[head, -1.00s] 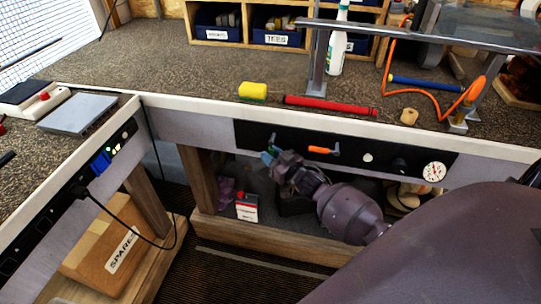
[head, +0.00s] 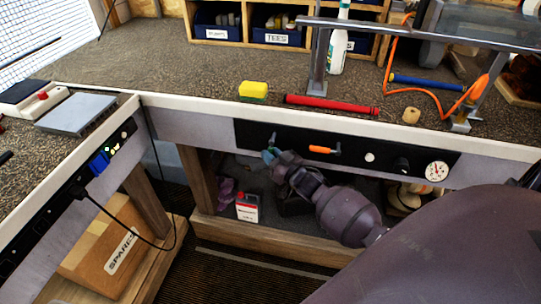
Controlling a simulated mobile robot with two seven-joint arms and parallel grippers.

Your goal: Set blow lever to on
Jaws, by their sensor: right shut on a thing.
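A black control panel (head: 345,154) is set in the front face of the bench. A small lever (head: 273,139) shows at its left end, and an orange-handled lever (head: 321,150) points sideways to its right. Labels are too small to read, so I cannot tell which is the blow lever. My right gripper (head: 268,155), with bluish fingertips, is at the left lever and shut on it. The fingers hide much of that lever, so its exact angle is unclear. My left gripper is out of view.
A white knob (head: 369,157), a black knob (head: 401,165) and a gauge (head: 436,171) sit farther right on the panel. A red-and-white can (head: 247,207) stands on the shelf below. A yellow sponge (head: 253,89) and a red tube (head: 331,104) lie on the bench top.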

